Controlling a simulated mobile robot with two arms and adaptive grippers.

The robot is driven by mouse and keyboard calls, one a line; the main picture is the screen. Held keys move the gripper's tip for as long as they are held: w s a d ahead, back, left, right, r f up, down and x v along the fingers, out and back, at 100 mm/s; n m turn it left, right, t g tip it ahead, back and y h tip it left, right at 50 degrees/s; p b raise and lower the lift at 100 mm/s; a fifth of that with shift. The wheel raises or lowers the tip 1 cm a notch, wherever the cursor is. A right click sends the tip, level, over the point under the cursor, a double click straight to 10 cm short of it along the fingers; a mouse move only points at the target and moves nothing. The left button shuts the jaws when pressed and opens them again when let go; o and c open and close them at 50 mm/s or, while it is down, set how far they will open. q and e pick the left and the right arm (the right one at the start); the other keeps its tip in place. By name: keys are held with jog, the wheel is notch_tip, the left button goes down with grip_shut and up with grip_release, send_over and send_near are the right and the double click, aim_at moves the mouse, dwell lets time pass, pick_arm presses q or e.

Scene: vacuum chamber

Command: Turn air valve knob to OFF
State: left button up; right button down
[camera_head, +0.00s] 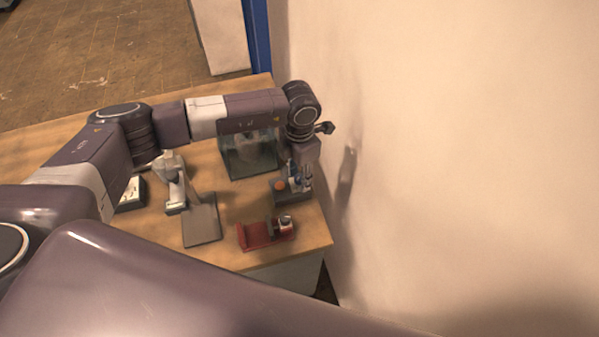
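My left gripper (302,180) points down at the right end of the table, close to the wall. It is over a small dark grey device (288,198) with an orange round part (280,185) on its left side. Small blue parts show between or beside the fingers. I cannot tell whether the fingers are open or shut, or whether they touch the device. No air valve knob can be made out for certain; the gripper hides part of the device. A glass-sided box (250,162), perhaps the vacuum chamber, stands behind and left, partly under my forearm. My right gripper is out of view.
A red device (262,234) with a metal part sits near the table's front edge. A grey-plated stand (202,222) and a white-faced item (132,193) are further left. The wall (450,150) closes off the right side. The wooden table (300,245) ends at front right.

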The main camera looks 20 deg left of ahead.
pick_arm(q)
grip_shut()
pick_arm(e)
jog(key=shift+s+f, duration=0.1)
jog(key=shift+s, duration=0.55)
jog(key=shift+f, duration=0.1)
pick_arm(q)
jog(key=n+b, duration=0.2)
jog(key=n, duration=0.1)
jog(key=shift+f+b, duration=0.15)
jog(key=shift+b, duration=0.15)
jog(key=n+b, duration=0.3)
jog(key=n, duration=0.2)
jog(key=shift+w+n, duration=0.1)
jog(key=shift+n, duration=0.3)
jog(key=n+b, duration=0.1)
jog(key=n, duration=0.3)
jog(key=shift+a+n+b, duration=0.1)
jog(key=shift+n+b, duration=0.2)
jog(key=shift+b, duration=0.1)
jog(key=shift+r+n+b, duration=0.2)
jog(key=shift+n+b, duration=0.4)
jog(key=shift+n, duration=1.6)
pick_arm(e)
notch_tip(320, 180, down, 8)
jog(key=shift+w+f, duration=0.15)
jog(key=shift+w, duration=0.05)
